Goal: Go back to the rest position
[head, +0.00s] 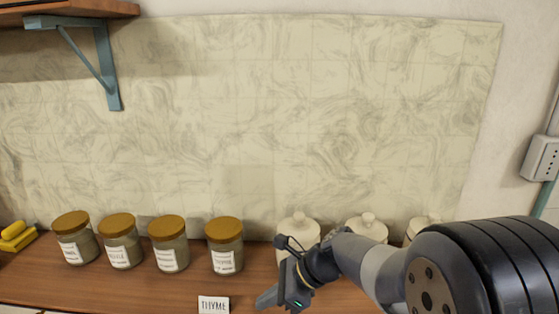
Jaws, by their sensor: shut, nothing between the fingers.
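My gripper (270,300) is at the bottom of the head view, low over the wooden counter (150,287). It is shut and holds nothing. My arm reaches in from the lower right, in front of the white lidded canisters. The gripper is to the right of a small white card (214,305) that reads "THYME". The rightmost brown-lidded jar (225,247) stands behind the card and gripper, apart from both.
Three more labelled jars (168,245) stand in a row to the left. White canisters (299,232) stand behind my arm, partly hidden. Yellow items (15,236) lie at far left. A bracketed shelf (65,12) is at upper left. A socket (541,158) is on the right wall.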

